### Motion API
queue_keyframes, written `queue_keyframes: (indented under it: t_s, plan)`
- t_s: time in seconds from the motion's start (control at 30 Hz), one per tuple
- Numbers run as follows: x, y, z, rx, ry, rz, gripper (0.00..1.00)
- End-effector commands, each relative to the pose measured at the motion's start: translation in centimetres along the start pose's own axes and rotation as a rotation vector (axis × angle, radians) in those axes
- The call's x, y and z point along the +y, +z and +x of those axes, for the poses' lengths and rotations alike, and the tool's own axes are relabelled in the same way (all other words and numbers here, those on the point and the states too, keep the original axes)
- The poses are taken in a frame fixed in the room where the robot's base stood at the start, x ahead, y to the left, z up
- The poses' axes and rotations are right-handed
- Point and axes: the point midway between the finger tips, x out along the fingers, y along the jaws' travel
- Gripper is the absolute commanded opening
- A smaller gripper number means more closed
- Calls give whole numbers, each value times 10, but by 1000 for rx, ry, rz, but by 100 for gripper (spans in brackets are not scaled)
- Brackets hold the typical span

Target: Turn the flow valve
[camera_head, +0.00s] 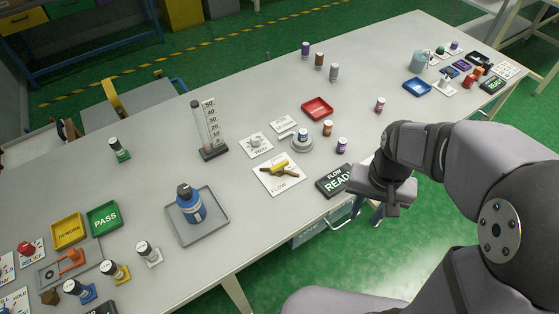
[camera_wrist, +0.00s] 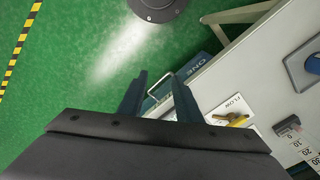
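The flow valve (camera_head: 279,170) has a yellow handle on a white plate labelled FLOW (camera_head: 283,188), near the front edge of the table in the head view. My gripper (camera_head: 367,210) hangs to the right of the valve, by the table's front edge and apart from the valve. In the wrist view my gripper (camera_wrist: 158,76) has its two fingers spread with nothing between them, over the green floor.
A black FLOW READY sign (camera_head: 334,180) stands between the valve and my gripper. A round grey holder with a bottle (camera_head: 301,143), a small white-knobbed plate (camera_head: 256,145) and a measuring column (camera_head: 208,130) stand behind the valve. A blue bottle (camera_head: 190,205) sits on a tray at left.

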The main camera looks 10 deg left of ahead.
Motion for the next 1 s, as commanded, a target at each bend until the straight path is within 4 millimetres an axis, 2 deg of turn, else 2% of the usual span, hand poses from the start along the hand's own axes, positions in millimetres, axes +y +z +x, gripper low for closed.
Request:
queue_keyframes:
  t_s: [0.03,0.2,0.43,0.6,0.7,0.83,1.0]
  plan:
    - [-13,-17,-2,-2,0,29,31]
    - [-66,-72,-6,-4,1,176,31]
    - [-150,-125,2,-4,2,382,31]
    - [-208,-144,13,-4,3,516,31]
    - [-232,-148,20,-3,2,577,31]
    - [-253,-150,25,-2,1,629,31]
    - [-262,-150,28,-2,1,656,31]
